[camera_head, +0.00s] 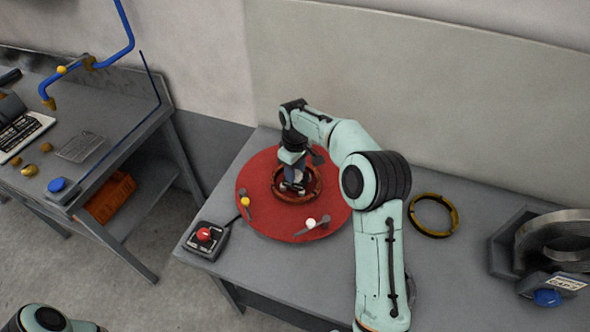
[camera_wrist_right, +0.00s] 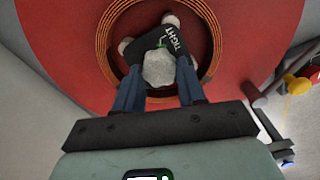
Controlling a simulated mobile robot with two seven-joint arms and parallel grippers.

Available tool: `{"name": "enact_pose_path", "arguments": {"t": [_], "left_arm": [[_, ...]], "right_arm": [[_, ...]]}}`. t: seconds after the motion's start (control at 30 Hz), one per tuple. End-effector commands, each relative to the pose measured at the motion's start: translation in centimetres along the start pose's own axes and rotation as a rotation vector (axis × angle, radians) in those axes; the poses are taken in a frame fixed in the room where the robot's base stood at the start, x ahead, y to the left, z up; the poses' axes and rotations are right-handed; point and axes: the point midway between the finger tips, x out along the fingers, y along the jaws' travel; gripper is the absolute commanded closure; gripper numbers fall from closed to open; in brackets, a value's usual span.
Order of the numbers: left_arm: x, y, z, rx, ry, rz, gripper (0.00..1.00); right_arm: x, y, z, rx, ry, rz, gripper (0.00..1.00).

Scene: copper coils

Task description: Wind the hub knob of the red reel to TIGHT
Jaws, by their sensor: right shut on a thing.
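The red reel (camera_head: 262,222) lies flat on the grey bench, with copper coil rings (camera_wrist_right: 108,57) around its dark hub in the right wrist view. The pale, lobed hub knob (camera_wrist_right: 158,69) sits at the centre. A dark plate (camera_wrist_right: 112,60) around the knob carries the word TIGHT, just right of the knob's top. A small green mark (camera_wrist_right: 161,43) shows at the knob's top edge, left of that word. My right gripper (camera_head: 294,184) reaches down over the hub. Its blue fingers (camera_wrist_right: 159,82) are shut on the knob from both sides. My left gripper is out of view.
A box with a red button (camera_head: 204,234) stands at the bench's left corner. A brass ring (camera_head: 433,215) lies right of the reel. Further right is a grey holder with a metal coil (camera_head: 552,240). A side table (camera_head: 85,145) stands apart at left.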

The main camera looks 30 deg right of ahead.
Motion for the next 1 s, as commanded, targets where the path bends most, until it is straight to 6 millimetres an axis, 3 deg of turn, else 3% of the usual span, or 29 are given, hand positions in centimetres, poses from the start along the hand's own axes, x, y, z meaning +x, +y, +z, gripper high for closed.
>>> {"name": "enact_pose_path", "arguments": {"t": [1.0], "left_arm": [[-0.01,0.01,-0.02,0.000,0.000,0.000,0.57]], "right_arm": [[-0.13,0.23,0.06,0.958,0.002,0.001,0.91]]}}
